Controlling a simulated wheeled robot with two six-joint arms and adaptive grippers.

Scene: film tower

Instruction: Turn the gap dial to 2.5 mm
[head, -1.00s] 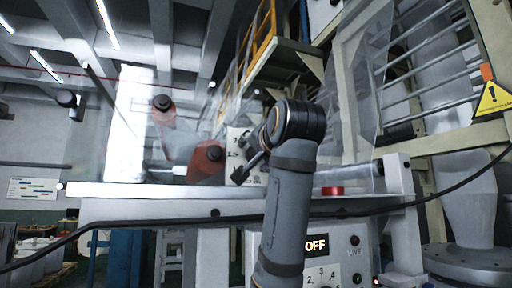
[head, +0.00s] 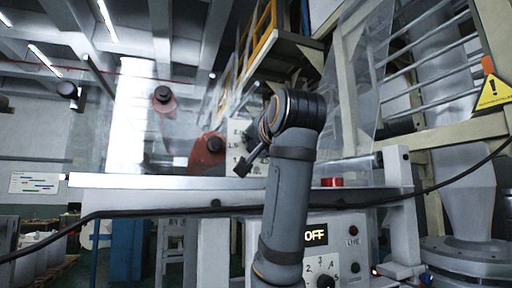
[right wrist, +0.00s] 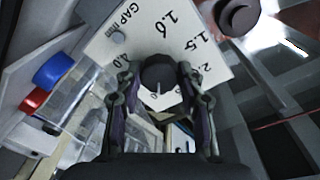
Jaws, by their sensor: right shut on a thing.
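The gap dial is a dark round knob (right wrist: 158,72) on a white panel (right wrist: 130,30) marked GAP with printed numbers, among them 1.0 and 1.5, in the right wrist view. My right gripper (right wrist: 160,88) is shut on the knob, one finger on each side. A white pointer line shows below the knob, but the number it faces is partly hidden and I cannot read it. In the head view the panel (head: 236,132) is partly covered by my right gripper (head: 246,164). My left gripper is not in view.
A dark cable (head: 165,211) hangs across the front of the white machine beam (head: 150,181). A lower control box shows OFF (head: 316,236) and another dial (head: 325,282). A red ring (head: 331,182) is behind my arm. A yellow warning sign (head: 494,92) is at right.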

